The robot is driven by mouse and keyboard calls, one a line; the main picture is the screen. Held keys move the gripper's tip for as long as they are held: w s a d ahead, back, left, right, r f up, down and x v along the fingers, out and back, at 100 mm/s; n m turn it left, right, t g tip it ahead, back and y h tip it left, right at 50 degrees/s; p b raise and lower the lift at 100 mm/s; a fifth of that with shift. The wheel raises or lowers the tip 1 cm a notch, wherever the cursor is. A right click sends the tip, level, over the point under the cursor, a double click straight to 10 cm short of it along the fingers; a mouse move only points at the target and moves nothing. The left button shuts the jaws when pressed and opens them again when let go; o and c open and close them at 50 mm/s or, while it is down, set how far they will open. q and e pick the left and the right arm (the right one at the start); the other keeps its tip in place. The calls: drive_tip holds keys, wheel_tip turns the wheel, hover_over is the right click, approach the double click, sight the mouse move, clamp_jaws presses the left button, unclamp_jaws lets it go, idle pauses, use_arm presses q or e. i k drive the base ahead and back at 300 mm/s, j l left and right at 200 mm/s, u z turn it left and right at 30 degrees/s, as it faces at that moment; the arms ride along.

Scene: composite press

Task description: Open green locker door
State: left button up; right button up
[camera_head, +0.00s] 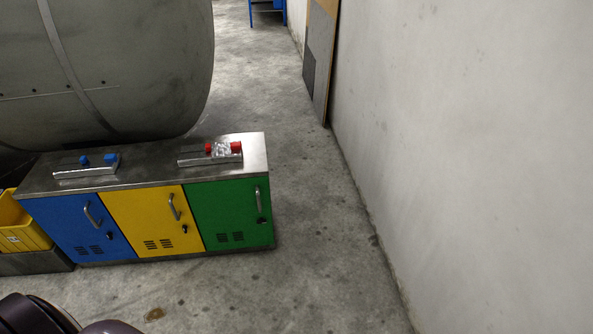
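The green locker door (228,213) is the right one of three doors on a low metal-topped cabinet (254,158). It looks shut. Its upright silver handle (258,199) is near the door's right edge, with a small dark lock just below it and vent slots low on the left. The yellow door (145,213) and the blue door (76,229) beside it also look shut, each with a silver handle. Neither of my grippers is in view. Dark rounded parts show at the bottom left corner, well in front of the cabinet.
A large grey tank (110,70) stands behind the cabinet. Metal holders with blue parts (86,170) and red parts (215,155) lie on its top. A yellow bin (20,228) is at its left. A white wall (470,150) bounds the right. The floor in front is clear.

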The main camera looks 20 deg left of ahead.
sight(226, 212)
drive_tip(key=u, duration=1.25)
